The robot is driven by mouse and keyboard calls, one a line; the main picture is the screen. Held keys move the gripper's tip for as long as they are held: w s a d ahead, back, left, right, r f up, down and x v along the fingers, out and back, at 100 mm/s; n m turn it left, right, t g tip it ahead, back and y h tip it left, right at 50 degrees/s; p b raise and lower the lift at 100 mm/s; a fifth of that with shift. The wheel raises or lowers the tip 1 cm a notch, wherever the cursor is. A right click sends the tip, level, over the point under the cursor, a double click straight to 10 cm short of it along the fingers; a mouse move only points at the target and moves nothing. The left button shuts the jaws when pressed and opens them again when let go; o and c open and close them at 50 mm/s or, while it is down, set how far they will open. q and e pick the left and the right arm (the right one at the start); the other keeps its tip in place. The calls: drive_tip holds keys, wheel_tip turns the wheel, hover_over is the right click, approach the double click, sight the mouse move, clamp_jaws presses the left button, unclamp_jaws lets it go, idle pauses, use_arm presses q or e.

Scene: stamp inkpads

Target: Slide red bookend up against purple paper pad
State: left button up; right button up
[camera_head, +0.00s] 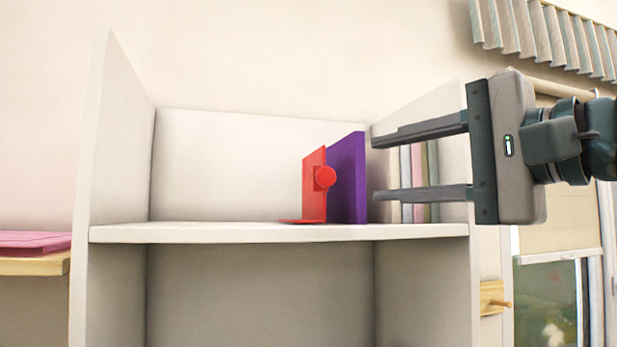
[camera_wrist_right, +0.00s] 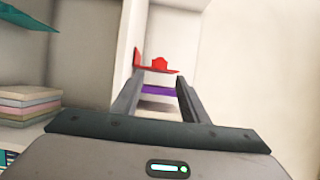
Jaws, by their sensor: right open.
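The red bookend (camera_head: 314,190) stands upright on the white shelf (camera_head: 280,233), its flat foot pointing left and a round knob on its face. The purple paper pad (camera_head: 347,178) stands upright just right of it; the two look touching or nearly so in the head view. My right gripper (camera_head: 375,168) is open and empty, fingers pointing left, in front of the shelf's right side near the pad. In the right wrist view, the bookend (camera_wrist_right: 155,64) and pad (camera_wrist_right: 159,90) show beyond and between the open fingers (camera_wrist_right: 156,84). My left gripper is not in view.
Several pale books (camera_head: 420,182) stand at the shelf's right end, partly hidden by my right gripper. White side panels bound the shelf. The shelf left of the bookend is clear. A wooden peg (camera_head: 495,300) sticks out at lower right. A pink item (camera_head: 35,243) lies at far left.

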drive_tip(key=p+x, duration=0.8)
drive_tip(key=x, duration=0.8)
drive_tip(key=shift+w, duration=0.1)
